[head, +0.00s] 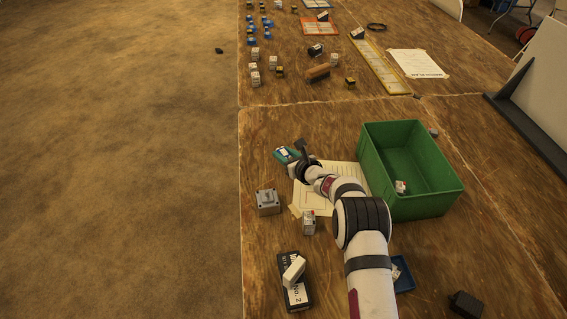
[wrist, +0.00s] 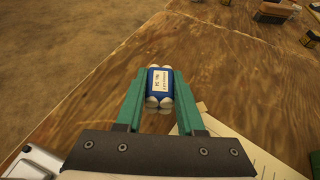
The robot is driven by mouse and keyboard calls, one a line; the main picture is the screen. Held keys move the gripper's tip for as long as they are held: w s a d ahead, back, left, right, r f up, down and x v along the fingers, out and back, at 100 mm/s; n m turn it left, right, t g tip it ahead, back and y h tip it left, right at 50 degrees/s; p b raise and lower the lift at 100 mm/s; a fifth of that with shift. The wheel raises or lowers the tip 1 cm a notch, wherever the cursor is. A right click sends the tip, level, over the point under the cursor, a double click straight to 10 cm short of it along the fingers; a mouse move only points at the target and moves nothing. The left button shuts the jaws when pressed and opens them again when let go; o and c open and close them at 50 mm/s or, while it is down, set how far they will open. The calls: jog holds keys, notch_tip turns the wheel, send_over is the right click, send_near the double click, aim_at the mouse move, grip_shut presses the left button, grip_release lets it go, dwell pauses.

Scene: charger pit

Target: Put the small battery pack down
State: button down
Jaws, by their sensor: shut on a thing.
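The small battery pack (wrist: 159,86) is blue with a white printed label and pale rounded cell ends. In the wrist view it sits between the two green fingers of my gripper (wrist: 158,88), which are shut on its sides. In the head view my gripper (head: 286,155) is near the left table edge, just beyond the upper left corner of a paper sheet (head: 335,178); the pack is small there and partly covered by the fingers. I cannot tell whether the pack touches the wooden table (head: 262,140) or hangs just above it.
A green crate (head: 411,208) holding a small white block (head: 400,187) stands to the right. A grey box (head: 268,202), a white block (head: 309,222) and a black case (head: 296,298) with a pale block on it lie nearer.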

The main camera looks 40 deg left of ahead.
aim_at(283, 168)
notch_tip(283, 168, down, 4)
jog(key=shift+a, duration=0.15)
jog(key=c, duration=0.5)
grip_release()
jog(key=shift+f, duration=0.15)
